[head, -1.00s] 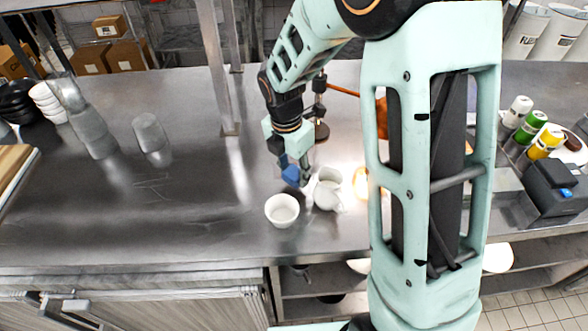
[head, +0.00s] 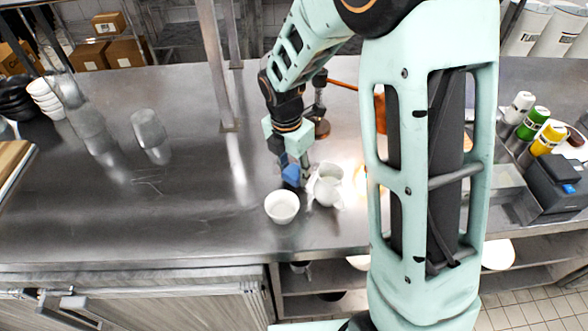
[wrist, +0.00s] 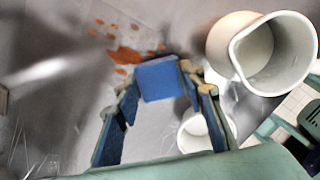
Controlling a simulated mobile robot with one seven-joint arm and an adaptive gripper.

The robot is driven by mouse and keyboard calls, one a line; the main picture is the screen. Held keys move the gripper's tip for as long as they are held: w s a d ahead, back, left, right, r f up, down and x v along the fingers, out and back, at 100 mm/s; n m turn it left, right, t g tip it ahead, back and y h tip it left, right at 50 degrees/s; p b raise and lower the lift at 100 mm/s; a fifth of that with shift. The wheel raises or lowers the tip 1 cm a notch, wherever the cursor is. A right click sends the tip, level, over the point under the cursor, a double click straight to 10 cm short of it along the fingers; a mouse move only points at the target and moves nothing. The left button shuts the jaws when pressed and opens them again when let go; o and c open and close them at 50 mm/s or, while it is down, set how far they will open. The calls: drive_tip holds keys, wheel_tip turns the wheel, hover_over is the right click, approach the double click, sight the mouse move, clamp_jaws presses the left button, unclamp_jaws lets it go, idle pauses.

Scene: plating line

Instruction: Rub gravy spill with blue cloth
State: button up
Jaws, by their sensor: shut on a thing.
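The blue cloth (wrist: 160,78) is a small folded pad held between the fingertips of my gripper (wrist: 158,88). In the head view the cloth (head: 291,175) hangs below my gripper (head: 290,160), low over the steel counter. The gravy spill (wrist: 132,54) shows in the wrist view as scattered orange-brown spots just beyond the cloth. I cannot tell whether the cloth touches the counter. In the head view I cannot make out the spill; the arm and gripper cover part of that area.
A white jug (head: 327,187) stands close to the right of the cloth, and a white bowl (head: 282,207) stands in front. A steel post (head: 228,126) rises behind left. Bottles (head: 548,139) stand far right.

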drive_tip(key=shift+f+b, duration=0.5)
drive_tip(key=shift+f, duration=0.35)
